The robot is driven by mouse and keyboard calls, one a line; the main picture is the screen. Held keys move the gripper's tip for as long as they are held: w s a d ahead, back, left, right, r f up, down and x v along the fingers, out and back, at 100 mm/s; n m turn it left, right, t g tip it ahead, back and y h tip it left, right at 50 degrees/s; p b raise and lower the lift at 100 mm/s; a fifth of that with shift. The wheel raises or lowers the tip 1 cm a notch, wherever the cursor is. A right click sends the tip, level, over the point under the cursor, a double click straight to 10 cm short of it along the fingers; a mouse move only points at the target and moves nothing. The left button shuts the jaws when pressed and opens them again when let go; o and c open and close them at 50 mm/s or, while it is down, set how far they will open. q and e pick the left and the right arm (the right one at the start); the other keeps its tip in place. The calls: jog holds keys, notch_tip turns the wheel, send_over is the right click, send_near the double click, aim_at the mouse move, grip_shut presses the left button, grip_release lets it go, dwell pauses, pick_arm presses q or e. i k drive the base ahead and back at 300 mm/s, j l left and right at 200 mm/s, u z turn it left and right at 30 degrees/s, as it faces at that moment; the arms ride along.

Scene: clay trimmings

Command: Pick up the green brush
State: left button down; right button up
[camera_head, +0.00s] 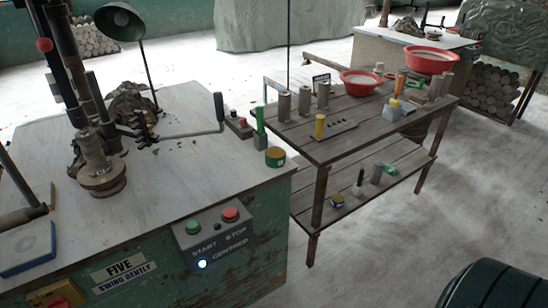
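A slim upright thing with a green upper part, which looks like the green brush (260,121), stands at the right corner of the pale worktop (185,115). Its lower part is grey, and I cannot make out bristles. A short green and yellow tin (275,157) stands just in front of it, close to the worktop's edge. Neither of my grippers shows in the head view, so nothing is seen touching the brush.
A bent crank handle (200,132) and a small box with a red button (240,124) lie left of the brush. A two-level wooden table (370,135) with cylinders, red bowls and small tools stands to the right. Open floor (400,235) lies in front of it.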

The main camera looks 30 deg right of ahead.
aim_at(259, 108)
jog(key=i+l, duration=0.2)
jog(key=l, duration=0.2)
jog(key=i+l, duration=0.2)
jog(key=l, duration=0.15)
jog(key=i+l+u, duration=0.1)
jog(key=l, duration=0.3)
jog(key=i+l, duration=0.3)
jog(key=l, duration=0.1)
